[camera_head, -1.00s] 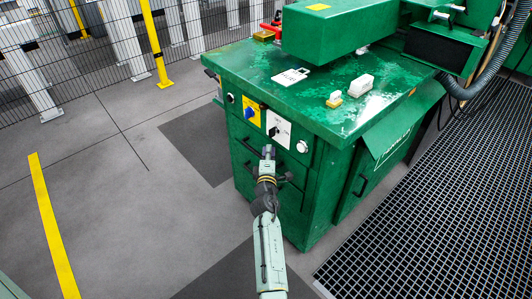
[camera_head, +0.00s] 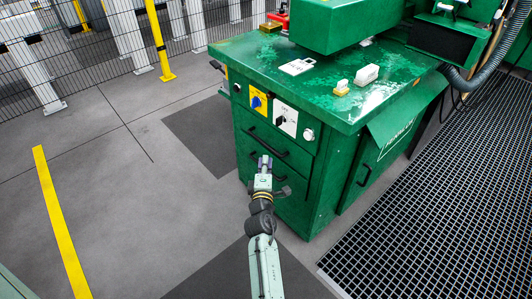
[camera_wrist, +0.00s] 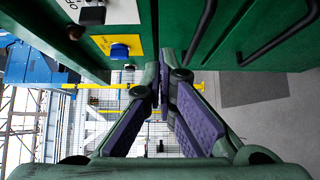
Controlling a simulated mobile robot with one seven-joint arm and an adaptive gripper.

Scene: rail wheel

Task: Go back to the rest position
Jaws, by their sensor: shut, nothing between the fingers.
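My gripper (camera_head: 264,163) is in front of the green machine cabinet (camera_head: 318,190), below its control panel, in the head view. In the wrist view my gripper (camera_wrist: 160,100) has its purple-padded fingers together at the tips, with nothing held. The blue knob on a yellow plate (camera_head: 258,103) and the black switch on a white plate (camera_head: 285,119) are on the cabinet front above the gripper. The blue knob also shows in the wrist view (camera_wrist: 120,51), beyond the fingers. The fingers look apart from both controls.
A black drawer handle (camera_head: 266,145) is close to my gripper. The cabinet top carries a white card (camera_head: 297,67) and small blocks (camera_head: 367,74). A floor grating (camera_head: 440,200) lies at right, a mesh fence (camera_head: 80,50) behind. Open grey floor (camera_head: 130,200) is at left.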

